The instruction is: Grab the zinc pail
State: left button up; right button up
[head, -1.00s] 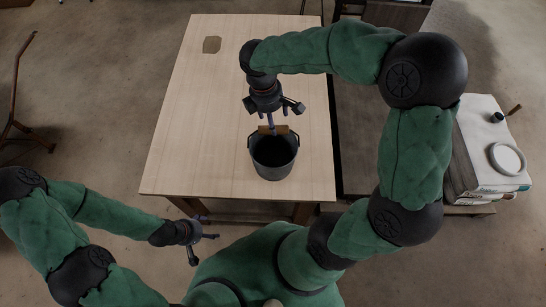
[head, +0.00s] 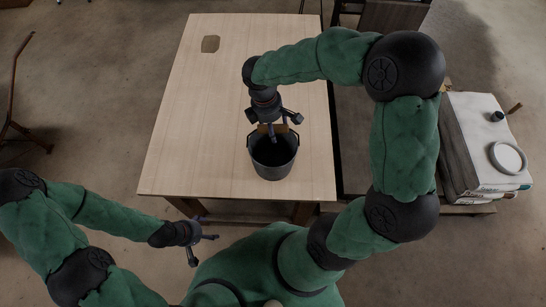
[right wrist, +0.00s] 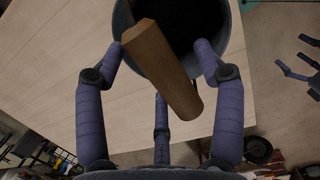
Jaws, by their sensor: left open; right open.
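The zinc pail (head: 273,173) stands upright on the table, dark grey and dark inside. Its wooden handle grip (head: 265,128) is raised at the far side of its mouth. My right gripper (head: 272,131) is open and sits over the pail, at the handle grip. In the right wrist view, the wooden grip (right wrist: 161,70) lies slantwise between the open fingers, with the pail (right wrist: 236,45) behind it. I cannot tell whether the fingers touch it. My left gripper (head: 205,246) is open and empty, off the table's near edge.
At the right, a white stack (head: 480,130) bears a white ring (head: 508,158). A dark metal frame (head: 15,110) stands at the far left.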

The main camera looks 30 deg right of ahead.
jog(key=shift+f, duration=0.25)
jog(key=shift+c, duration=0.2)
grip_shut()
